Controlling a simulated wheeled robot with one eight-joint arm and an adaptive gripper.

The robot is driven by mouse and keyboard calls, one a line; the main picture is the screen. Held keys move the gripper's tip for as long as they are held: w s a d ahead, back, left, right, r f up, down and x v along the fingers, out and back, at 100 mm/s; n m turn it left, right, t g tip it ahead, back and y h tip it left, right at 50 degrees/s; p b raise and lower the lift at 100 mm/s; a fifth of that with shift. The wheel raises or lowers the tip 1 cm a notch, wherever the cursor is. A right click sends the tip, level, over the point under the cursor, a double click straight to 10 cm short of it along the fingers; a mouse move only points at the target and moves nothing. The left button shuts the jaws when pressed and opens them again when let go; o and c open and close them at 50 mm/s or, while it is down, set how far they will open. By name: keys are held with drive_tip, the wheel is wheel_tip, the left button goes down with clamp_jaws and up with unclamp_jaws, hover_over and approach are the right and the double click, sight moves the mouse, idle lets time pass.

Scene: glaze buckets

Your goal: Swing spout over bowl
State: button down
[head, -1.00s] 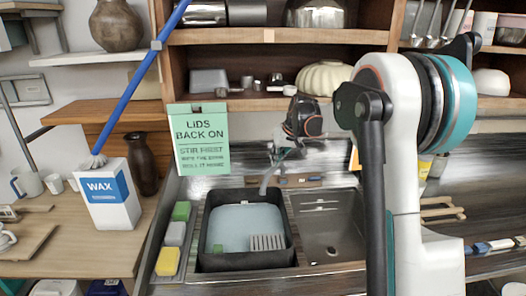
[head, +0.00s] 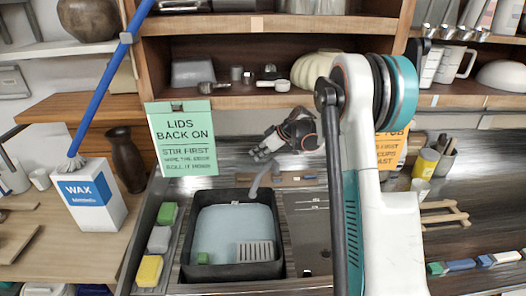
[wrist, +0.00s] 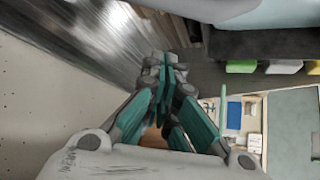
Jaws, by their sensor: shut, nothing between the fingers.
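The grey curved spout (head: 258,180) rises behind the sink, and its tip is over the back edge of the dark tub (head: 187,245) in the left bowl. The right sink bowl (head: 312,240) is partly hidden by my arm. My gripper (head: 262,152) is just above and behind the spout in the head view, its fingers pointing left and down. I cannot tell whether it touches the spout. In the wrist view my gripper (wrist: 163,82) has its fingers together with nothing between them, and I cannot make out the spout.
Green, grey and yellow sponges (head: 150,270) line the tub's left side. The tub holds pale water, a grate (head: 255,251) and a small green block (head: 203,258). A green sign (head: 182,140) hangs behind.

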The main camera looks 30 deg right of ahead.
drive_tip(key=x, duration=0.5)
drive_tip(key=s+d, duration=0.2)
drive_tip(key=s, duration=0.1)
drive_tip(key=shift+s+d+f+b, duration=0.1)
drive_tip(key=shift+f+b, duration=0.2)
drive_tip(key=shift+f, duration=0.1)
